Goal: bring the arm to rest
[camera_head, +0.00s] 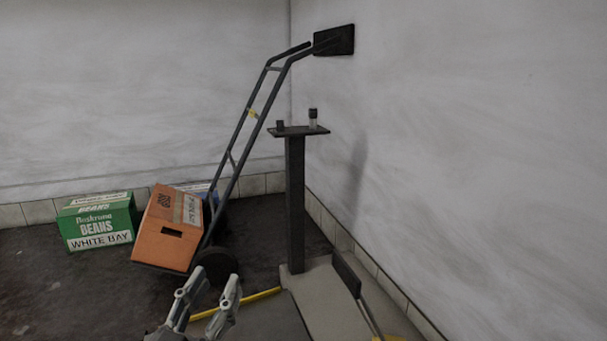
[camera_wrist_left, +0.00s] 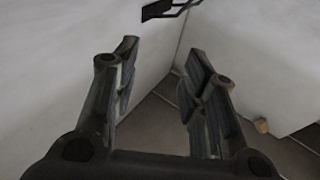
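My left gripper (camera_head: 208,292) shows at the bottom of the head view, its two fingers pointing up and apart. In the left wrist view its fingers (camera_wrist_left: 160,75) are spread with an empty gap between them. Nothing is held. Behind the fingers in the wrist view are pale wall and a floor corner. My right gripper is in neither view.
An orange box (camera_head: 172,252) sits on a hand truck (camera_head: 243,120) that leans right. A green beans box (camera_head: 85,222) stands left. A dark post (camera_head: 295,205) with a small top plate carries two small items. A grey platform (camera_head: 325,305) lies at its foot.

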